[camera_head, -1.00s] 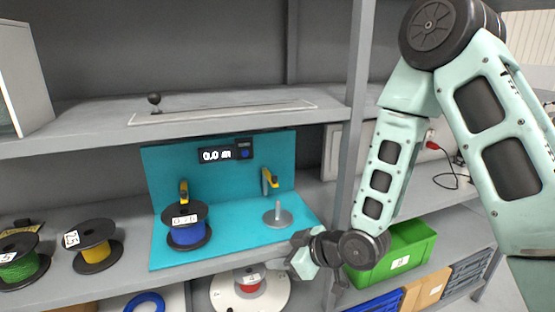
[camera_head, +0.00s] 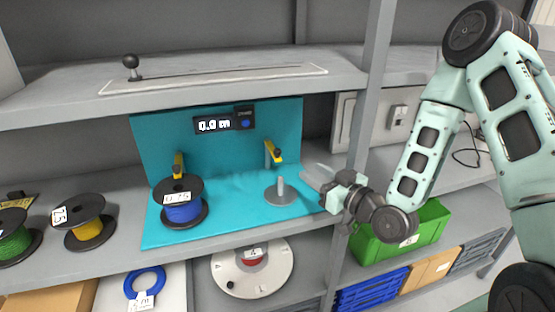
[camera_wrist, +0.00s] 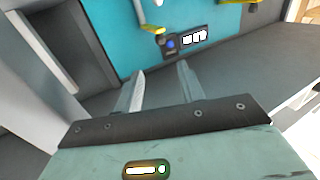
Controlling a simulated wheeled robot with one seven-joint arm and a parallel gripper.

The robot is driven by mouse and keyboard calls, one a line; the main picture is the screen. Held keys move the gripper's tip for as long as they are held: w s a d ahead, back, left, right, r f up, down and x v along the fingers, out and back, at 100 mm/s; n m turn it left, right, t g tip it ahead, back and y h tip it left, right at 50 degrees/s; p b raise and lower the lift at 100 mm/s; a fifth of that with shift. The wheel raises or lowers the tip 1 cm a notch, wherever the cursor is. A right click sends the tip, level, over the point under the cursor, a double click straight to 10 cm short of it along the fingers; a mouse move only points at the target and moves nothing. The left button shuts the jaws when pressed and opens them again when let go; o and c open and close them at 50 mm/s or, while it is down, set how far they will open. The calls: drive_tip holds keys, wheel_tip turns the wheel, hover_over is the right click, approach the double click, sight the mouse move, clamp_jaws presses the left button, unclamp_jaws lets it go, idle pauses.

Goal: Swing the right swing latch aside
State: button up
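The right swing latch (camera_head: 273,153) is a yellow bar with a black knob on the teal back panel. It slants down to the right, above the bare metal spindle (camera_head: 281,190). In the wrist view, turned about upside down, the right latch (camera_wrist: 151,26) shows at the top, beyond the fingers. My gripper (camera_head: 313,176) is right of the latch and lower, apart from it. In the wrist view my gripper (camera_wrist: 162,72) has its two fingers spread with nothing between them. The left swing latch (camera_head: 178,166) stands upright behind the blue reel (camera_head: 183,207).
A display box (camera_head: 225,122) with a blue button sits on the panel between the latches. A grey shelf post (camera_head: 362,130) rises right of the bay, close to my gripper. The upper shelf (camera_head: 200,95) overhangs the panel. A green crate (camera_head: 425,228) is lower right.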

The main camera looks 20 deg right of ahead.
sight(279, 151)
drive_tip(key=x, duration=1.3)
drive_tip(key=shift+w+a+r+b, duration=0.15)
drive_tip(key=shift+w+a+b, duration=0.1)
drive_tip(key=shift+b, duration=0.15)
drive_tip(key=shift+w+a, duration=0.2)
drive_tip(key=shift+w, duration=0.4)
clamp_jaws()
